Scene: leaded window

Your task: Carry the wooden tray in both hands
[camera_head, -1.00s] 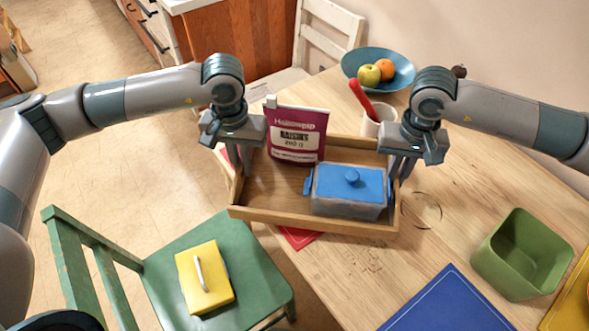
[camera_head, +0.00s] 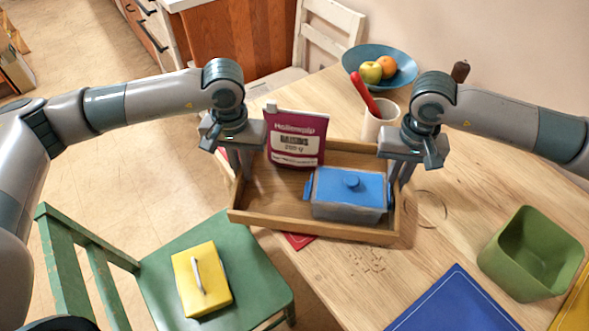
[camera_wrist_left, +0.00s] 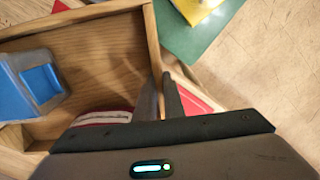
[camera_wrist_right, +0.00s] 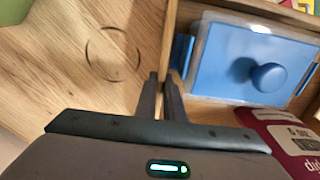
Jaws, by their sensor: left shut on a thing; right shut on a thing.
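The wooden tray (camera_head: 290,222) is held between my two grippers over the table's left part, its left end past the table edge. My left gripper (camera_head: 246,172) is shut on the tray's left wall, and the wall shows between its fingers in the left wrist view (camera_wrist_left: 160,100). My right gripper (camera_head: 396,180) is shut on the right wall, also seen in the right wrist view (camera_wrist_right: 167,95). In the tray stand a maroon raisin packet (camera_head: 295,137), upright at the back, and a clear container with a blue lid (camera_head: 350,188) at the front right.
A white mug with a red utensil (camera_head: 378,122) and a blue fruit bowl (camera_head: 400,72) stand behind the tray. A green bin (camera_head: 530,255) and blue mat (camera_head: 455,305) lie to the right. A red cloth (camera_head: 298,240) shows below the tray.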

